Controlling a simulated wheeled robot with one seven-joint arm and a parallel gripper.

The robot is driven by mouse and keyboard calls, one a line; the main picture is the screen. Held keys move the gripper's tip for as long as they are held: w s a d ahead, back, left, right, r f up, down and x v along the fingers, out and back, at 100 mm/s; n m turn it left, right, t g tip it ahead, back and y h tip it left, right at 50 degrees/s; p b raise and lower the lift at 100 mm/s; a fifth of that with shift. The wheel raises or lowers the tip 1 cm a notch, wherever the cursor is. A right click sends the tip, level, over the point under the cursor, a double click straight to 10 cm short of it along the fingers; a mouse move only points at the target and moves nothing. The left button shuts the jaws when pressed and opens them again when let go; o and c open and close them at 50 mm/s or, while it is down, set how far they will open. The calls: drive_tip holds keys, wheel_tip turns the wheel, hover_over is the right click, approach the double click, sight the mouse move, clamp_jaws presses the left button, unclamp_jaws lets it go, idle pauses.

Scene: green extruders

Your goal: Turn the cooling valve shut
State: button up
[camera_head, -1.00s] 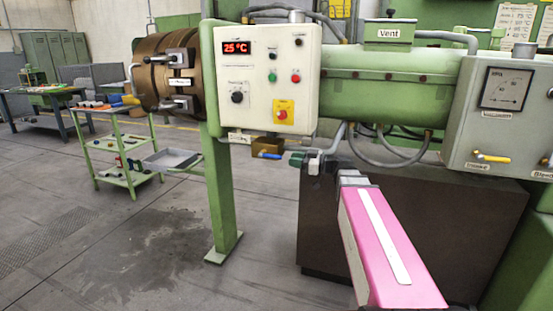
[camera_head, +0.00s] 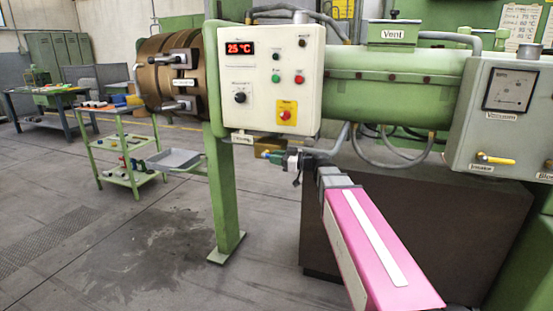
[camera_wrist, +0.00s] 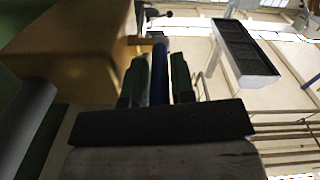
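The cooling valve is a brass block (camera_head: 265,145) below the control panel, just right of a small label that is too small to read surely. It also fills the upper left of the wrist view (camera_wrist: 75,45). Its blue handle (camera_wrist: 159,72) lies lengthwise between the fingers in the wrist view. My gripper (camera_head: 276,157) is at the valve, with its green fingers over the handle, which is mostly hidden in the head view. In the wrist view my gripper (camera_wrist: 160,80) has a finger on each side of the handle, very close. Whether they press on it I cannot tell.
The white control panel (camera_head: 275,80) reads 25 °C and hangs above my gripper. A green post (camera_head: 225,190) stands to the left, with a grey tray (camera_head: 173,160) beside it. Grey hoses (camera_head: 385,150) hang to the right. The floor at front left is clear.

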clamp_jaws()
drive_tip(key=shift+a+r+g+h, duration=0.1)
drive_tip(key=shift+r+g+h, duration=0.2)
drive_tip(key=shift+h, duration=0.45)
drive_tip(key=shift+r+g+h, duration=0.2)
drive_tip(key=shift+r+h, duration=0.2)
drive_tip(key=shift+h, duration=0.35)
drive_tip(key=shift+o, duration=1.2)
unclamp_jaws()
drive_tip(key=v, duration=1.1)
drive_tip(key=shift+w, duration=0.1)
